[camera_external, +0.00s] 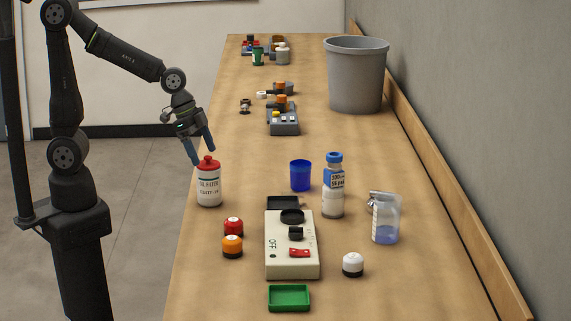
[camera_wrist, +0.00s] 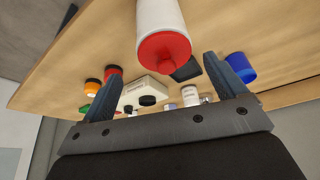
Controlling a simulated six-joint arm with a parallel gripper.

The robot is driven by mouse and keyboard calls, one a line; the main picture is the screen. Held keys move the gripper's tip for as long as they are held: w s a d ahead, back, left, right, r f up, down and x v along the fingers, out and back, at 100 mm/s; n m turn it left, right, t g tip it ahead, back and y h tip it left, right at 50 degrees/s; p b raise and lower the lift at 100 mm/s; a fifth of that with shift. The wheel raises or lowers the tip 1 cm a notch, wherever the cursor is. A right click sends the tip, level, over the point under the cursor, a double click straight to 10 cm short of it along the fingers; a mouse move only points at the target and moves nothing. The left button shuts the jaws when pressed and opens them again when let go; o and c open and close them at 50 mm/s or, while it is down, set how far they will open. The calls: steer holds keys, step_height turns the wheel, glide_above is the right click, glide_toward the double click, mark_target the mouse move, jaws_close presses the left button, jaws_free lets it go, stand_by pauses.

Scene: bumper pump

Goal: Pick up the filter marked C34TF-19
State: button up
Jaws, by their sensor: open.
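The filter is a white bottle with a red cap (camera_external: 208,190), upright near the table's left edge. Its label reads like an oil filter, with a small code line that I can barely read. My gripper (camera_external: 203,157) is open and empty, pointing down just above and behind the red cap. In the wrist view the filter (camera_wrist: 160,20) lies between and beyond the two spread fingertips of my gripper (camera_wrist: 160,62), with its red cap towards me. I see no finger closed on it.
Red (camera_external: 233,227) and orange (camera_external: 232,246) capped jars stand in front of the filter. A beige pump unit (camera_external: 291,262), blue cup (camera_external: 300,176), labelled vial (camera_external: 333,195), beaker (camera_external: 386,222), white-capped jar (camera_external: 353,264) and green tray (camera_external: 289,297) lie right. A grey bin (camera_external: 356,75) stands farther back.

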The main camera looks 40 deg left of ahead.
mark_target(208, 159)
steer(key=shift+w+a+x, duration=0.15)
steer(key=shift+x, duration=1.45)
steer(key=shift+w+a+x, duration=0.15)
steer(key=shift+x, duration=1.4)
steer(key=shift+c, duration=0.4)
steer(key=c, duration=1.8)
steer(key=shift+r, duration=0.1)
steer(key=shift+c, duration=0.2)
